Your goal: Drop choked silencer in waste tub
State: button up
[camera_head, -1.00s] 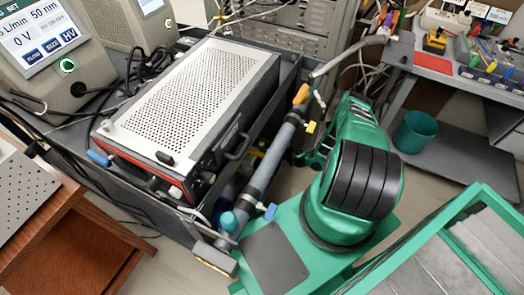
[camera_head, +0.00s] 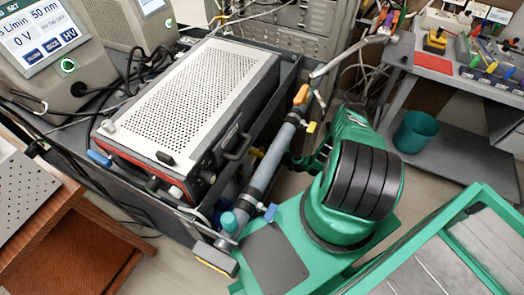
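A teal open tub (camera_head: 416,132), which looks like the waste tub, stands on the grey lower shelf at the right, under the workbench. I see nothing inside it from here. I cannot pick out the choked silencer with certainty. A grey pipe (camera_head: 268,168) runs along the side of the dark cart, with orange, yellow and blue handles and a teal cap (camera_head: 228,221) near its lower end. My green arm stands right of the pipe and reaches away behind its own black-banded joint. My gripper is hidden behind the arm, so what it holds does not show.
A perforated metal instrument (camera_head: 195,90) fills the dark cart (camera_head: 110,180) at left. A workbench with a tool tray (camera_head: 485,60) is at top right, above the grey shelf (camera_head: 455,160). Floor shows between cart and shelf.

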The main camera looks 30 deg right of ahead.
jog(key=v, duration=1.2)
dwell(0.5)
